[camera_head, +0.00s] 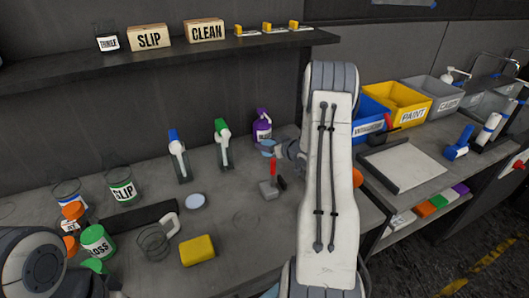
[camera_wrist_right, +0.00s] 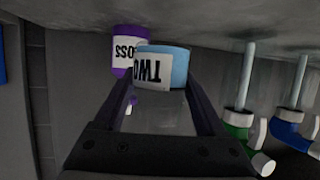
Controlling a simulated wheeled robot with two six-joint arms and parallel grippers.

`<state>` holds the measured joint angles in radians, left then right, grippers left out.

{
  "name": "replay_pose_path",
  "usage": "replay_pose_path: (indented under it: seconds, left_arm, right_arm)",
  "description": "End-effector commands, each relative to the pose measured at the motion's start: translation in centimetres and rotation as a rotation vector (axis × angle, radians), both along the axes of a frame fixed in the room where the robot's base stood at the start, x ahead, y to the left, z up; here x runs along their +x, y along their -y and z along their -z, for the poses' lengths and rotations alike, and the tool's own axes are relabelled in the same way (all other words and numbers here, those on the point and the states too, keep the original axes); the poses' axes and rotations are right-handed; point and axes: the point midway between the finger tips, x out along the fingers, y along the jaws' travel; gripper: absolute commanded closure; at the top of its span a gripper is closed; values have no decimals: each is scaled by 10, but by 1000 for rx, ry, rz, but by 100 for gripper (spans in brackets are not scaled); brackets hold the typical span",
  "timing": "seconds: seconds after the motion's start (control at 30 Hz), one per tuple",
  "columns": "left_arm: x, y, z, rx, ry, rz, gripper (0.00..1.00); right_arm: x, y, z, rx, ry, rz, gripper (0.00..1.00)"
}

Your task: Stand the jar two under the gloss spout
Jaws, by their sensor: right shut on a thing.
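The jar two (camera_wrist_right: 165,68), pale blue with a white "TWO" label, is between the fingertips of my right gripper (camera_wrist_right: 162,88), which is shut on it. The wrist view is upside down. In the head view the jar (camera_head: 268,146) shows as a small pale blue patch in front of the purple gloss dispenser (camera_head: 262,127), with the right gripper (camera_head: 279,149) mostly hidden by my arm. The dispenser (camera_wrist_right: 124,58) also shows behind the jar in the wrist view. I cannot tell whether the jar touches the table or is right below the spout. My left gripper is not in view.
A green dispenser (camera_head: 222,145) and a blue one (camera_head: 178,157) stand left of the jar. A grey block with a red handle (camera_head: 270,187) is in front. The middle table is partly clear.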

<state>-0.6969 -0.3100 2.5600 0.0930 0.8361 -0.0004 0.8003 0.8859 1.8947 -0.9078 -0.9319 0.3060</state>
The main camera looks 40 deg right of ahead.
Motion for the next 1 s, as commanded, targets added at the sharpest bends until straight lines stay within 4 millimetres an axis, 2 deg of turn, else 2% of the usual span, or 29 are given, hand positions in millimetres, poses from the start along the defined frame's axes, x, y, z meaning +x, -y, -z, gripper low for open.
replay_pose_path:
  seconds: [0.1, 0.33, 0.77, 0.8, 0.87, 1.0]
  left_arm:
    - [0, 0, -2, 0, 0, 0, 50]
    - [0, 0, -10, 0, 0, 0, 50]
    - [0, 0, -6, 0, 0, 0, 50]
    - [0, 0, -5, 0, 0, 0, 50]
    - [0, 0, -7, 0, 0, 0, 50]
    - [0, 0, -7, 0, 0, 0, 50]
  right_arm:
    - [4, -1, 6, 2, 0, 1, 94]
    - [5, -3, 37, 2, -1, -2, 94]
    - [6, -5, 46, 0, 2, -4, 94]
    - [6, -5, 47, 0, 1, -4, 23]
    - [6, -5, 45, 0, 1, -5, 0]
    - [6, -5, 45, 1, 1, -5, 0]
